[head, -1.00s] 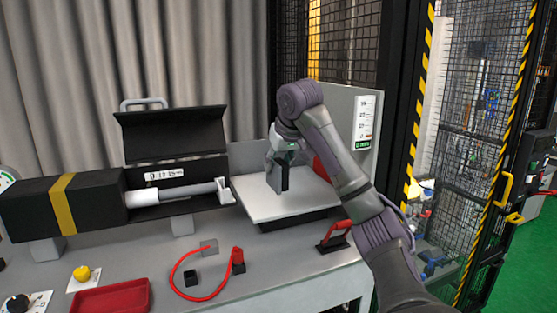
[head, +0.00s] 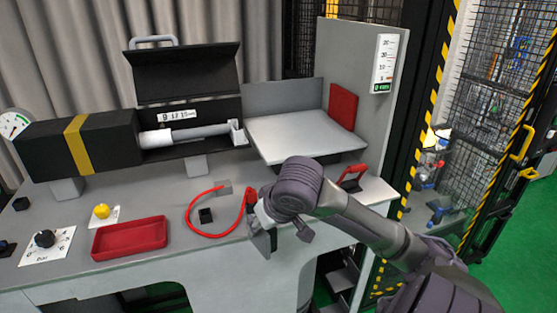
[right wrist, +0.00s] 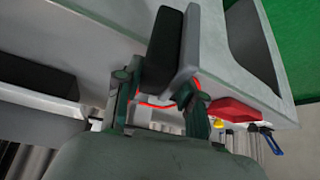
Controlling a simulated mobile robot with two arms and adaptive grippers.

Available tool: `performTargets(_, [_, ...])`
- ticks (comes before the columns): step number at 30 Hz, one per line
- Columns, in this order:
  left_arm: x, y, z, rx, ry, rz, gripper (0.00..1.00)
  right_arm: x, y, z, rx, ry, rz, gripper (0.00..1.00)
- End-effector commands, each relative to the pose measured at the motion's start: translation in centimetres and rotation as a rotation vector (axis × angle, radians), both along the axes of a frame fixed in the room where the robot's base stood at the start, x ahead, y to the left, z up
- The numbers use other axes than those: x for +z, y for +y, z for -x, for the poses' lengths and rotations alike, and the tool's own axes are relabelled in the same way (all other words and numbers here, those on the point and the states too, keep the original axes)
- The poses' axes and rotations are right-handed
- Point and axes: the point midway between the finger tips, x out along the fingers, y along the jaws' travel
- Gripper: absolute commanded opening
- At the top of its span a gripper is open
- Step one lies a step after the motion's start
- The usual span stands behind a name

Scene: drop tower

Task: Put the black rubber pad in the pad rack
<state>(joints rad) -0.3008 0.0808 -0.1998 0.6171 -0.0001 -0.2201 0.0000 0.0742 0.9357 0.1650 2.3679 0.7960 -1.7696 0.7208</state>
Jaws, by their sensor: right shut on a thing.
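My right gripper (head: 277,231) is in front of the bench's front edge, low and right of the red cable. It is shut on a dark flat piece, which I take to be the black rubber pad (head: 262,241). In the right wrist view the pad (right wrist: 161,48) stands out between the fingers of my right gripper (right wrist: 158,97), with a paler grey face beside it. My arm hides part of the bench edge there. I cannot pick out the pad rack with certainty. My left gripper is not in view.
A white plate (head: 305,133) with an upright red panel (head: 343,108) stands behind the gripper.

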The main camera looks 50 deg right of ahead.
Motion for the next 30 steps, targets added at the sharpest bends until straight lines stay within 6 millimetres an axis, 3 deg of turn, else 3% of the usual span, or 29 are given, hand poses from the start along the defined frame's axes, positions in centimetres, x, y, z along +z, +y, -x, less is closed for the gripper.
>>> performTargets(1, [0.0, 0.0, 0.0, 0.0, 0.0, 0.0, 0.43, -2.4, 2.4, 1.2, 0.033, 0.01, -0.006, 0.0])
performTargets(6, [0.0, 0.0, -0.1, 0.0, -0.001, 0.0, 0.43, -8.2, 8.5, 3.9, 0.11, 0.007, -0.008, 0.0])
performTargets(12, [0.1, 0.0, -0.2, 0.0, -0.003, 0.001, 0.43, -12.7, 13.0, 6.0, 0.166, 0.006, -0.007, 0.0])
performTargets(23, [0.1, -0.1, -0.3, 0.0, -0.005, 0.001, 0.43, -18.4, 18.8, 8.5, 0.239, 0.005, -0.003, 0.0])
performTargets(29, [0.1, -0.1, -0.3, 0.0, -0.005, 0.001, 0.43, -18.2, 18.5, 8.4, 0.229, 0.003, -0.006, 0.0])
performTargets(30, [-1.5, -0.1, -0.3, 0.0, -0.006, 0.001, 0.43, -19.7, 18.4, 8.3, 0.235, 0.002, 0.002, 0.0])
